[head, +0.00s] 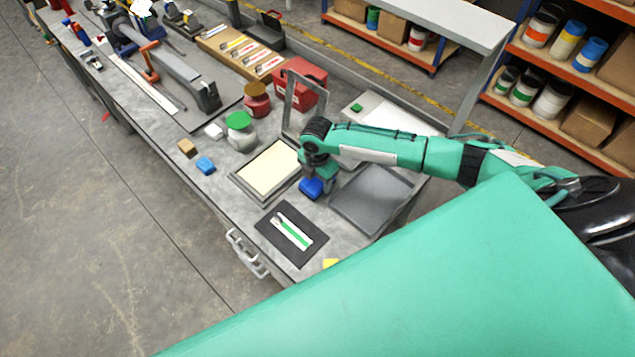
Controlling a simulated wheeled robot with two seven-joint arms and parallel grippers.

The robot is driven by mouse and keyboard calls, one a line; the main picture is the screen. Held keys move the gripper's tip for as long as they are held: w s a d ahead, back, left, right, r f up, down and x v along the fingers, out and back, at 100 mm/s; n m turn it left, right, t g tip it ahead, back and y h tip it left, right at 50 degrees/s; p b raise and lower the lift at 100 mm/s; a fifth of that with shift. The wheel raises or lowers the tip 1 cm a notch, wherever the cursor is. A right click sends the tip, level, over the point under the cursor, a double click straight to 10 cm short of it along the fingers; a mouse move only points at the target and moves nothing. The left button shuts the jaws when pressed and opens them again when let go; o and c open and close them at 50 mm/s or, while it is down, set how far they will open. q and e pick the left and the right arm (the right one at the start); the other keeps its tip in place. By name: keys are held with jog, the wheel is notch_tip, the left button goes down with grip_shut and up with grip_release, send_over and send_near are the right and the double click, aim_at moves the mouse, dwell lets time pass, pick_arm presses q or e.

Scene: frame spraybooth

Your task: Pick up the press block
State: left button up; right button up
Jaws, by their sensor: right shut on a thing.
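My right gripper (316,178) points down over the bench, at the end of the arm that comes in from the right. It is shut on a dark blue block, which I take to be the press block (311,188). The block shows just below the fingers, its top partly hidden by them. I cannot tell whether it touches the bench. It is between a framed cream panel (268,170) on the left and a dark grey tray (372,199) on the right. My left gripper is out of view.
A black mat (291,234) with a green-and-white tool lies in front. An upright metal frame (291,104) stands just behind the gripper.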

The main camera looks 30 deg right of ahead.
notch_tip(320, 180, up, 18)
jog(key=b, duration=0.5)
jog(key=shift+r, duration=0.15)
jog(key=o, duration=0.6)
jog(key=shift+c, duration=0.2)
jog(key=c, duration=0.4)
jog(key=shift+o, duration=0.2)
jog(key=s+a+f+n+b, duration=0.4)
jog(key=s+a+f+n, duration=0.75)
jog(key=n, duration=0.65)
jog(key=f+b, duration=0.1)
jog(key=f, duration=0.1)
jog(key=f+b, duration=0.2)
jog(key=a+f+b, duration=0.1)
jog(key=f+b, duration=0.1)
